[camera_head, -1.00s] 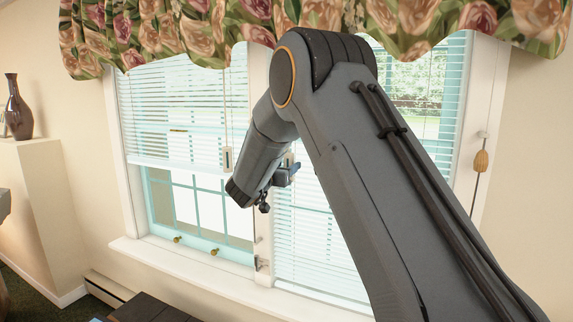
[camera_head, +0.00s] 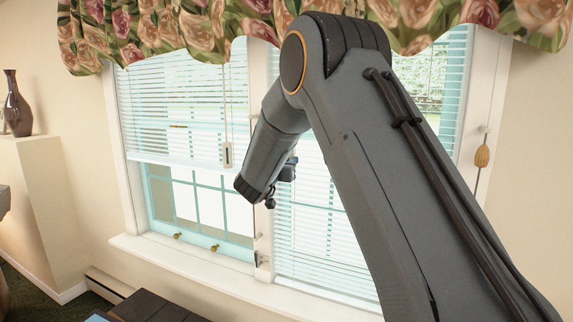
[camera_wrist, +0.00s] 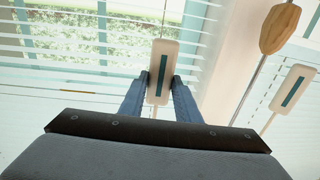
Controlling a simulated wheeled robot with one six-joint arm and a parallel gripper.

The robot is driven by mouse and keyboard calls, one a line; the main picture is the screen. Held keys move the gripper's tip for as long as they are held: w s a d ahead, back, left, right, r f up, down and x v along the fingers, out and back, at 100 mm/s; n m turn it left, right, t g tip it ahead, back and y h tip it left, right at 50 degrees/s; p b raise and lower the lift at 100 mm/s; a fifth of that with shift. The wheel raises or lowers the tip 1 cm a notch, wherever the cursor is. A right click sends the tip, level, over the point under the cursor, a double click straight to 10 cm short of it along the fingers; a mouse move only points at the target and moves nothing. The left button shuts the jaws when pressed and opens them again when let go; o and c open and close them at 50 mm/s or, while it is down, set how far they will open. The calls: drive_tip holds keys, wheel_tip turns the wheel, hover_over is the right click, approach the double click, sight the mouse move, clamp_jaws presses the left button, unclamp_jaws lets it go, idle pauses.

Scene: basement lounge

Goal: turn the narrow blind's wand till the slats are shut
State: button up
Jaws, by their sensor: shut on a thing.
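In the wrist view my gripper (camera_wrist: 161,80) is shut on a pale, flat paddle with a teal stripe. This wand handle (camera_wrist: 162,52) stands between the two blue-grey fingers, with a thin line running above it. Behind it are the slats (camera_wrist: 60,22) of a blind; they stand open, with greenery and light showing between them. In the head view the right blind (camera_head: 312,235) hangs low, partly hidden by my arm. My gripper (camera_head: 289,170) shows only in small part there, near that blind's left edge, and its hold is hard to see.
The left blind (camera_head: 175,95) is partly raised, with its own pale handle (camera_head: 227,155). A wooden tassel (camera_head: 482,155) hangs right of the window; a wooden tassel (camera_wrist: 280,28) and a second striped paddle (camera_wrist: 291,88) show in the wrist view. A floral valance (camera_head: 160,30) hangs above.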

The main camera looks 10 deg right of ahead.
drive_tip(key=n+y+b, duration=0.1)
drive_tip(key=n+y, duration=0.3)
drive_tip(key=y, duration=0.2)
drive_tip(key=d+n+y+b, duration=0.1)
drive_tip(key=n+y, duration=0.3)
drive_tip(key=y, duration=0.2)
drive_tip(key=d+n+y+b, duration=0.1)
drive_tip(key=n+y, duration=0.3)
drive_tip(key=y, duration=0.3)
drive_tip(key=shift+d+r+n, duration=0.1)
drive_tip(key=shift+n, duration=0.3)
drive_tip(key=shift+g+y, duration=0.3)
drive_tip(key=o, duration=1)
drive_tip(key=shift+o, duration=0.2)
drive_tip(key=shift+f+b, duration=0.2)
drive_tip(key=shift+b, duration=0.1)
